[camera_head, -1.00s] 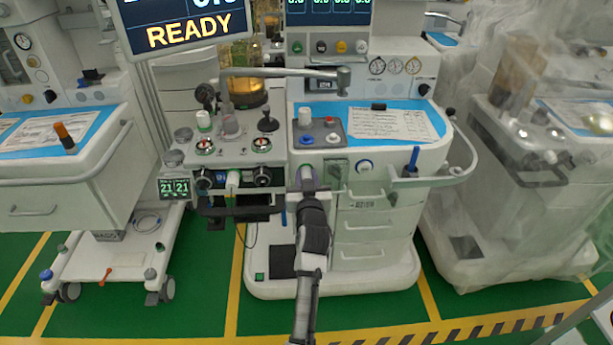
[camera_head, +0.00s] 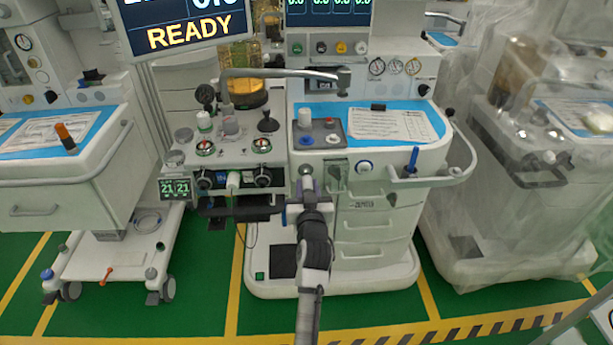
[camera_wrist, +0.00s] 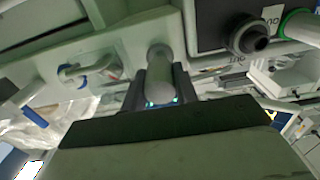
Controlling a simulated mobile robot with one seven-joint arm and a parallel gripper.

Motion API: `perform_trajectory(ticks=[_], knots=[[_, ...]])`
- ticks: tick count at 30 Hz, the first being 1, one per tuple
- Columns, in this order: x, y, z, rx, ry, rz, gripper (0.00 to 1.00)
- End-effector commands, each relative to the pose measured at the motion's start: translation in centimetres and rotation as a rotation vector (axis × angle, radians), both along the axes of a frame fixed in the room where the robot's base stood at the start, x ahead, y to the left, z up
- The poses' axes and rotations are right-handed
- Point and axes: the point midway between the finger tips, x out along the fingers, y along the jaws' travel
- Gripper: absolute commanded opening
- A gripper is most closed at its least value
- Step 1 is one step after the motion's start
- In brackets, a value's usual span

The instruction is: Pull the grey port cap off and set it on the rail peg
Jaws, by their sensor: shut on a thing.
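My gripper (camera_head: 307,194) is at the front of the middle cart, just below a round grey port fitting (camera_head: 306,170) on its front panel. In the wrist view my gripper (camera_wrist: 160,88) has its two dark fingers closed on either side of the rounded grey cap (camera_wrist: 161,96). A grey cylinder (camera_wrist: 158,58) shows beyond the cap, in line with it; I cannot tell whether the two touch. The side rail (camera_head: 445,176) curves out from the cart's right side. I cannot clearly make out which part of it is the peg.
A blue upright piece (camera_head: 412,160) stands at the rail's left end. Dark ports and a pale hose fitting (camera_head: 233,183) are left of my gripper. Drawers (camera_head: 366,228) are at its right. A plastic-covered cart (camera_head: 525,180) stands far right.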

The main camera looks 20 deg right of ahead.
Motion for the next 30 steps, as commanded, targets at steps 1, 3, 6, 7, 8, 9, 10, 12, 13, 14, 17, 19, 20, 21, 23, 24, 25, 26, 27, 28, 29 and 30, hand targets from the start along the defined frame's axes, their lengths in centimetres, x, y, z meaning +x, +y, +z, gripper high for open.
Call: perform_trajectory(ticks=[1, 3, 6, 7, 8, 9, 10, 12, 13, 14, 17, 19, 20, 21, 23, 24, 25, 26, 27, 28, 29, 30], knots=[[-0.2, 0.0, 0.0, 0.0, -0.001, 0.0, 0.0], [-0.5, 0.1, 0.0, 0.0, -0.001, 0.0, 0.0], [-0.9, 0.2, 0.0, 0.0, 0.0, 0.0, 0.0], [-1.0, 0.3, 0.0, 0.0, 0.0, 0.0, 0.0], [-1.1, 0.3, 0.0, 0.0, 0.0, 0.0, 0.0], [-1.3, 0.3, 0.0, 0.0, -0.001, 0.0, 0.0], [-1.4, 0.4, 0.1, 0.0, -0.001, 0.0, 0.0], [-1.6, 0.5, 0.0, 0.0, -0.001, 0.0, 0.0], [-1.8, 0.5, 0.0, 0.0, 0.0, 0.0, 0.0], [-1.9, 0.5, 0.0, 0.0, 0.0, 0.0, 0.0], [-2.2, 0.6, 0.1, 0.0, 0.0, 0.0, 0.0], [-2.2, 0.6, 0.1, 0.0, -0.001, 0.0, 0.0], [-2.3, 0.6, 0.1, 0.0, -0.001, 0.0, 0.0], [-2.3, 0.6, 0.1, 0.0, -0.001, 0.0, 0.0], [-2.3, 0.6, 0.1, 0.0, -0.001, 0.0, 0.0], [-2.3, 0.7, 0.1, 0.0, -0.001, 0.0, 0.0], [-2.3, 0.7, 0.1, 0.0, -0.001, 0.0, 0.0], [-2.3, 0.7, 0.1, 0.0, -0.001, 0.0, 0.0], [-2.3, 0.7, 0.1, 0.0, -0.001, 0.0, 0.0], [-2.3, 0.7, 0.1, 0.0, -0.001, 0.0, 0.0], [-2.3, 0.7, 0.1, 0.0, -0.001, 0.0, 0.0], [-2.3, 0.7, 0.1, 0.0, -0.001, 0.0, 0.0]])
